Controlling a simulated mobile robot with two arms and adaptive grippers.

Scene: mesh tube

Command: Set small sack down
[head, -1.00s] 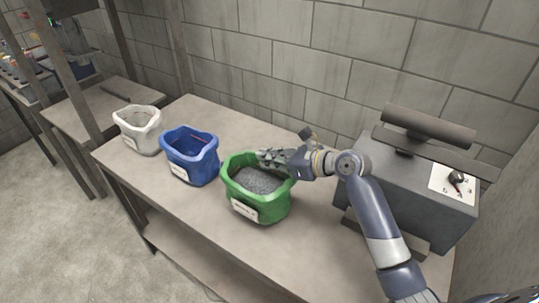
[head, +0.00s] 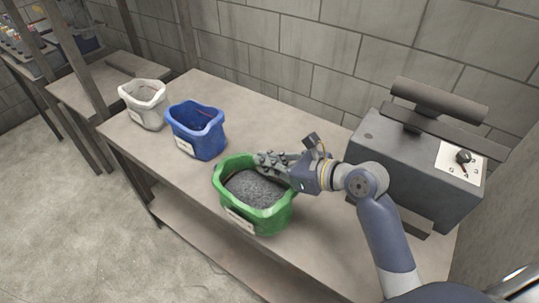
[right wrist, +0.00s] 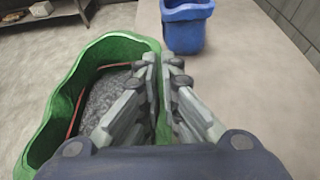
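The green sack (head: 241,222), open-topped and filled with dark grey grains, is upright over the front part of the table (head: 318,262). A pale label is on its front. My right gripper (head: 266,161) is at the sack's back right rim. In the right wrist view its two fingers (right wrist: 162,72) are on either side of the green wall (right wrist: 163,118) and close on it. I cannot tell whether the sack's base, hidden by its sides, touches the table. My left gripper is not in view.
A blue sack (head: 197,133) and a white sack (head: 143,108) stand in line farther left on the table. A grey machine with a roller (head: 425,165) stands at the right, near the block wall. Bare tabletop lies in front of the machine.

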